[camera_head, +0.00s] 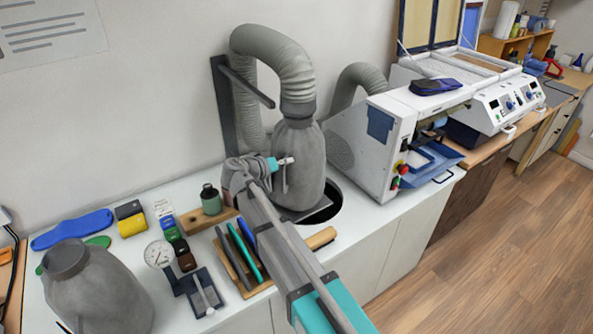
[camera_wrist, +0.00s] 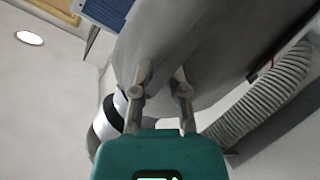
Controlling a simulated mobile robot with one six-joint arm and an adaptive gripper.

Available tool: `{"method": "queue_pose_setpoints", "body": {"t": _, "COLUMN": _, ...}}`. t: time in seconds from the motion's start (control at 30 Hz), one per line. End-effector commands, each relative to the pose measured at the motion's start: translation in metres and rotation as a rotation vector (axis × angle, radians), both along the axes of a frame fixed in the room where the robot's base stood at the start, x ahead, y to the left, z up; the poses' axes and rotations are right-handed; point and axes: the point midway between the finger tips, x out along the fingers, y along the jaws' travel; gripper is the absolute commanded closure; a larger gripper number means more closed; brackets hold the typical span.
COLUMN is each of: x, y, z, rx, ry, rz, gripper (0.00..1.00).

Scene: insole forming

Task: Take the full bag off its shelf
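A plump grey bag (camera_head: 298,150) hangs upright below a ribbed grey hose in the head view, its neck joined to a dark collar. Its base sits over a grey shelf (camera_head: 312,212) in a round dark opening of the counter. The bag (camera_wrist: 215,40) fills the upper middle of the wrist view. My gripper (camera_head: 286,161) is at the bag's front side. In the wrist view, the two fingers of my gripper (camera_wrist: 162,82) stand a little apart against the bag's grey surface; whether they pinch part of it is unclear. My arm hides part of the bag's lower left.
Another grey bag (camera_head: 98,290) stands at the front left of the counter. A gauge (camera_head: 159,254), small bottles and a wooden tool rack (camera_head: 240,262) lie left of my arm. A white machine (camera_head: 375,145) stands close to the right. A wall bracket (camera_head: 222,100) rises behind the bag.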

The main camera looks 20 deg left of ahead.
Motion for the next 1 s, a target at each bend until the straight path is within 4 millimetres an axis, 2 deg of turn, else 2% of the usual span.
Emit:
{"method": "queue_pose_setpoints", "body": {"t": 0.63, "x": 0.0005, "y": -0.0003, "z": 0.0009, "rx": -0.001, "ry": -0.001, "rz": 0.0, "gripper": 1.0}}
{"method": "queue_pose_setpoints", "body": {"t": 1.0, "x": 0.0011, "y": -0.0015, "z": 0.0092, "rx": -0.001, "ry": -0.001, "rz": -0.001, "gripper": 1.0}}
